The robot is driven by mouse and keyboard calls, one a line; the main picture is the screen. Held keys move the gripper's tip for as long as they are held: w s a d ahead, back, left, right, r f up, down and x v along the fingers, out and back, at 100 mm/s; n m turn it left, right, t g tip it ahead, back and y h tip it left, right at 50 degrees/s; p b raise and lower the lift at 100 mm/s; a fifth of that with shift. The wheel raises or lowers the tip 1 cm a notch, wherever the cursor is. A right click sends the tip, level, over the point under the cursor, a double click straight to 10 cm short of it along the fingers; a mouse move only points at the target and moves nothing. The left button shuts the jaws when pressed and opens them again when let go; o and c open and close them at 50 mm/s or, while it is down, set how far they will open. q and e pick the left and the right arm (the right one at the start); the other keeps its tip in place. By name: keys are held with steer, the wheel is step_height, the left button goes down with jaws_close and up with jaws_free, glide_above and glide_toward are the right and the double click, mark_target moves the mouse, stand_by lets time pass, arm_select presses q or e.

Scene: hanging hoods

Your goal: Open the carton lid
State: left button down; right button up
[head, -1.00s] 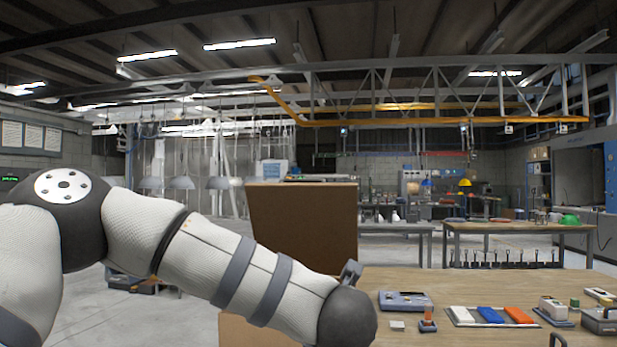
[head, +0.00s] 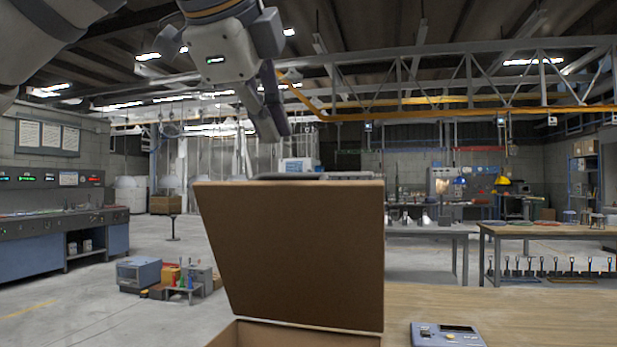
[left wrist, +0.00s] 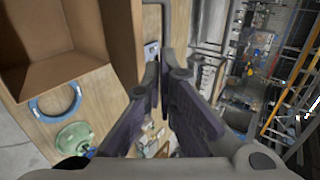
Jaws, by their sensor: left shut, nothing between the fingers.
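The brown carton (head: 270,335) stands at the bottom centre of the head view, mostly cut off by the edge. Its lid (head: 290,255) stands raised, close to upright, as a broad brown panel. In the left wrist view the carton (left wrist: 65,65) is at the upper left, with its inside visible. My left gripper (head: 280,133) is above the lid's top edge in the head view, pointing down, shut and empty. Its fingers (left wrist: 160,68) also show in the left wrist view, beside the carton. My right gripper is not in view.
A wooden table (head: 500,308) extends right of the carton, with a grey-blue device (head: 446,334) on it. The left wrist view shows a blue ring (left wrist: 38,112) and a green round object (left wrist: 72,138) near the carton. Other workbenches (head: 550,231) stand farther back.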

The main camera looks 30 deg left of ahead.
mark_target(286, 184)
arm_select(q)
steer(key=x, duration=0.8)
steer(key=shift+s+f, duration=0.15)
steer(key=shift+f, duration=0.05)
